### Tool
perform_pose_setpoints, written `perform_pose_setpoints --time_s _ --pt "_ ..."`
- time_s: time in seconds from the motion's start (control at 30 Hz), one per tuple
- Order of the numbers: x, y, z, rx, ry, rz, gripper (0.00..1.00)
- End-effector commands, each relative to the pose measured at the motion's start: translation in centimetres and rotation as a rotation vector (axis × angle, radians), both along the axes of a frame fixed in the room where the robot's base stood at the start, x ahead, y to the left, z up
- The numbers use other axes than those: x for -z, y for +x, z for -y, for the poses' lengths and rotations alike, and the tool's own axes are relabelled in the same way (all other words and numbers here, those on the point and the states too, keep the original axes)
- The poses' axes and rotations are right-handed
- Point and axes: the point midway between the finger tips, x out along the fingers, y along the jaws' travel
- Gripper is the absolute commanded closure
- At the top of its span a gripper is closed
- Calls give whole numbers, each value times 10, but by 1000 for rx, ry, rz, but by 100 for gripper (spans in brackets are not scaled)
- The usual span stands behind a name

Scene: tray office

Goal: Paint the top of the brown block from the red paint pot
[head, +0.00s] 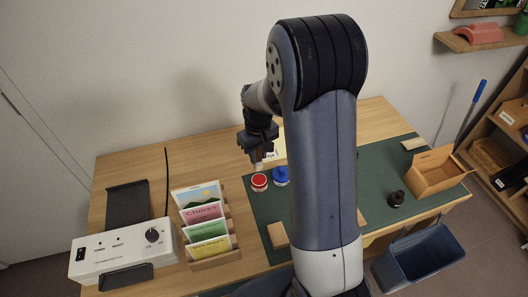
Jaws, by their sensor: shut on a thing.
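The red paint pot (259,182) stands on the green mat (262,207), left of a blue pot (281,175). My gripper (257,148) is above the red pot, pointing down, shut on a thin pale thing (258,158) that looks like a brush. Its tip is close above or at the red pot; I cannot tell if it touches. A light brown block (277,235) lies near the mat's front left edge. Another brownish piece (361,220) shows just right of my arm, partly hidden. I cannot tell for certain which is the brown block.
A card rack (216,262) and white control box (125,252) stand at the left. An open cardboard box (437,172), a small dark bottle (397,198) and a tan block (413,143) are at the right. A blue-grey bin (420,262) stands below the table's right front.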

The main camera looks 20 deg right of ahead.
Motion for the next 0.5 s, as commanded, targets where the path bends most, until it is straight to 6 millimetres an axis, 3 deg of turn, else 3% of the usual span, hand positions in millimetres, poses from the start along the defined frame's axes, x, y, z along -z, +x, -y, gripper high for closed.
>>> perform_pose_setpoints --time_s 0.5 --pt "50 0 0 1 0 0 99"
